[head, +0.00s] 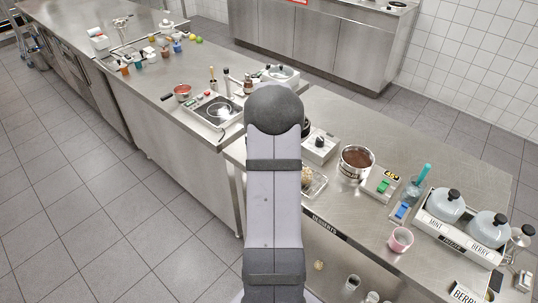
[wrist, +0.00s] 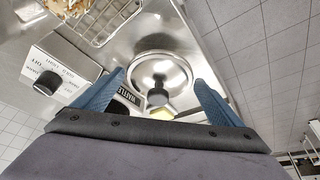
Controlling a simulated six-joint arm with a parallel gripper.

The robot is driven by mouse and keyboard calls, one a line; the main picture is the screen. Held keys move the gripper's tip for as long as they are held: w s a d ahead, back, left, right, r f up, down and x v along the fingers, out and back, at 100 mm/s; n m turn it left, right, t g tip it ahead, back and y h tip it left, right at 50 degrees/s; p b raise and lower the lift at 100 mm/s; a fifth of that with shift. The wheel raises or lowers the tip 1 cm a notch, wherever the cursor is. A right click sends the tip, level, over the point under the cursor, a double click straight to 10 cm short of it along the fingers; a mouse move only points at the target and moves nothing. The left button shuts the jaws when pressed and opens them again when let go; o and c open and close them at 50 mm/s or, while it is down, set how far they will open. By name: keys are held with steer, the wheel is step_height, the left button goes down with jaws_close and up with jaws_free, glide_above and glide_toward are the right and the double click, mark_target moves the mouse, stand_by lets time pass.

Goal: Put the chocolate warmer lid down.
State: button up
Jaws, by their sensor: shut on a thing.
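The chocolate warmer lid (wrist: 174,68) is a round, shiny metal disc with a black knob (wrist: 157,97) facing the wrist camera. My gripper (wrist: 159,76) has its two blue fingers at either side of the lid and is shut on it. How the fingertips meet the rim is not clear. In the head view my own arm hides the gripper and the lid. The chocolate warmer pot (head: 347,174) stands uncovered on the steel counter, right of my arm, with brown chocolate inside.
A white control box with a black knob (head: 320,146) stands left of the pot; a box with a green switch (head: 381,185) stands right. A wire basket (wrist: 103,18) is near the lid in the wrist view. A pink cup (head: 400,240) and two-lidded freezer unit (head: 459,238) are farther right.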

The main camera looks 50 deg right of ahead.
steer(key=shift+f+p, duration=0.3)
steer(key=shift+f, duration=1.05)
steer(key=shift+f, duration=0.1)
steer(key=shift+f, duration=0.15)
steer(key=o, duration=0.8)
steer(key=shift+o, duration=0.2)
steer(key=shift+r, duration=0.3)
steer(key=b+v, duration=0.3)
steer(key=v, duration=0.9)
